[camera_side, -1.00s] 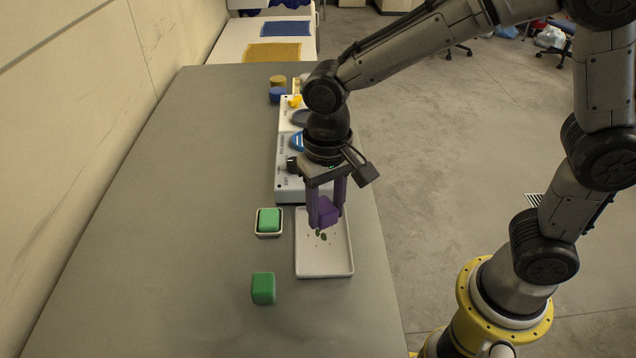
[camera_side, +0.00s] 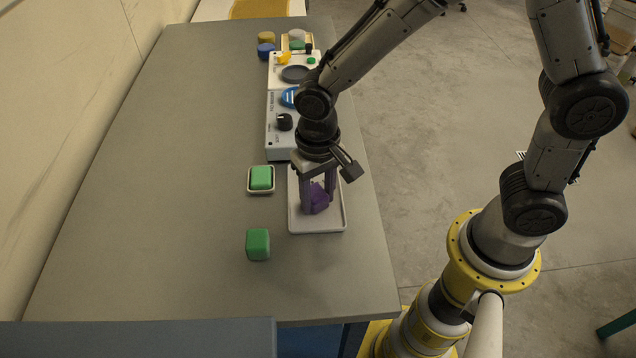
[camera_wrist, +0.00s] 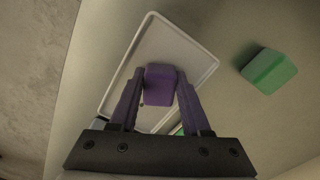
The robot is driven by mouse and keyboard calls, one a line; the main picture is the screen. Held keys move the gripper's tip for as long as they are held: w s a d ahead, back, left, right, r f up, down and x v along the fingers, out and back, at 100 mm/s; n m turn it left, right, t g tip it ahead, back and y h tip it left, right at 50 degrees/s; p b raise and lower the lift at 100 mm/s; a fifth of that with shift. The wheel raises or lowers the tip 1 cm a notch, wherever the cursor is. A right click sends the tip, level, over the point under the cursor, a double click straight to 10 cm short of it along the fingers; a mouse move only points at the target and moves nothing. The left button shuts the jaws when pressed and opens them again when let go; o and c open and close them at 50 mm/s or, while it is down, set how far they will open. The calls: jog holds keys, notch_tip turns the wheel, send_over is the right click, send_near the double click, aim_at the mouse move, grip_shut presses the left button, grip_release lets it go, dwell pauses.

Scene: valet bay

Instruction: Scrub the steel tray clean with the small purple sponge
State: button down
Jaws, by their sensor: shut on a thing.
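The shallow pale tray (camera_side: 318,225) lies flat near the right edge of the table; it also shows in the wrist view (camera_wrist: 185,40). My gripper (camera_side: 318,205) is shut on the small purple sponge (camera_side: 320,197) and holds it over the middle of the tray. The sponge looks down at or very near the tray floor; contact is hard to tell. In the wrist view the sponge (camera_wrist: 160,78) sits between both fingers. A small dark speck shows beside it there; the sponge and fingers hide much of the tray floor.
A green block (camera_side: 261,176) sits in a small white dish left of the tray. Another green block (camera_side: 257,243) stands on the bare table nearer the front. A white device with a black knob (camera_side: 284,122) stands just behind the tray. The table's left side is clear.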

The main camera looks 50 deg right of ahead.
jog(key=w+d, duration=0.4)
jog(key=shift+w+d, duration=0.25)
jog(key=shift+d, duration=0.05)
jog(key=shift+s+a, duration=2.2)
jog(key=shift+s, duration=0.05)
jog(key=shift+s+a+r, duration=0.1)
jog(key=shift+a, duration=0.05)
jog(key=shift+r, duration=4)
